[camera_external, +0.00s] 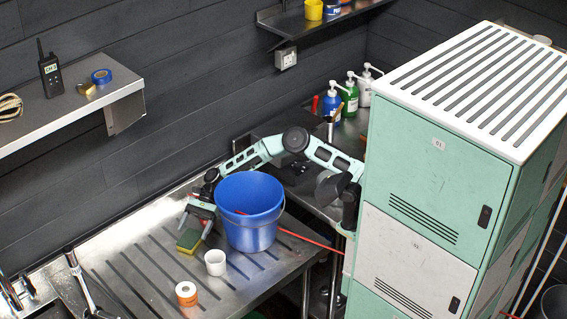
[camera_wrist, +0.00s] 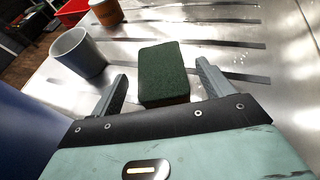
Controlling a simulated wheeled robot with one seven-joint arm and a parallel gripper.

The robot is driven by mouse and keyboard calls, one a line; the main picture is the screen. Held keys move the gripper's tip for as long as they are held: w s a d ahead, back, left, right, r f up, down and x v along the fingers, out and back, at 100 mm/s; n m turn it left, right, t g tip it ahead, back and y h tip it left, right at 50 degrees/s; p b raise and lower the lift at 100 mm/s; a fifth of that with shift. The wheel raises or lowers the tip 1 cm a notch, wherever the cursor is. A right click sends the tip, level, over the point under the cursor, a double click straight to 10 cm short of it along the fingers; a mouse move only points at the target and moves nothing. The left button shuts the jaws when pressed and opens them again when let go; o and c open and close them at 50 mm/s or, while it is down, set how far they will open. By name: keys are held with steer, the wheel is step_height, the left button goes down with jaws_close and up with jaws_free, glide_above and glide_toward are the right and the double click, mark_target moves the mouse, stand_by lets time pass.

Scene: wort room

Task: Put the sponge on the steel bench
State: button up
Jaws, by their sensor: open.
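The sponge (camera_external: 189,240), dark green on top with a yellow layer, lies on the slotted steel draining surface (camera_external: 140,270). It also shows in the wrist view (camera_wrist: 163,73). My gripper (camera_external: 196,226) is open just above and behind the sponge. In the wrist view my gripper's two fingers (camera_wrist: 160,85) stand apart on either side of the sponge's near end, with gaps on both sides. Another steel bench (camera_external: 298,180) stands behind and to the right, partly hidden by my arm. I cannot tell which surface the task calls the steel bench.
A blue bucket (camera_external: 248,212) stands right beside my gripper. A white cup (camera_external: 215,262) and an orange-and-white container (camera_external: 186,293) stand in front. Pump bottles (camera_external: 349,93) stand at the back. A tall green locker (camera_external: 440,165) blocks the right. A wall shelf (camera_external: 75,112) hangs upper left.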

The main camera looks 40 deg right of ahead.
steer(key=b+v, duration=0.1)
steer(key=v, duration=0.8)
steer(key=shift+d+r, duration=0.15)
steer(key=shift+d, duration=0.1)
steer(key=shift+o, duration=0.6)
steer(key=shift+w+d+r, duration=0.2)
steer(key=shift+d, duration=0.2)
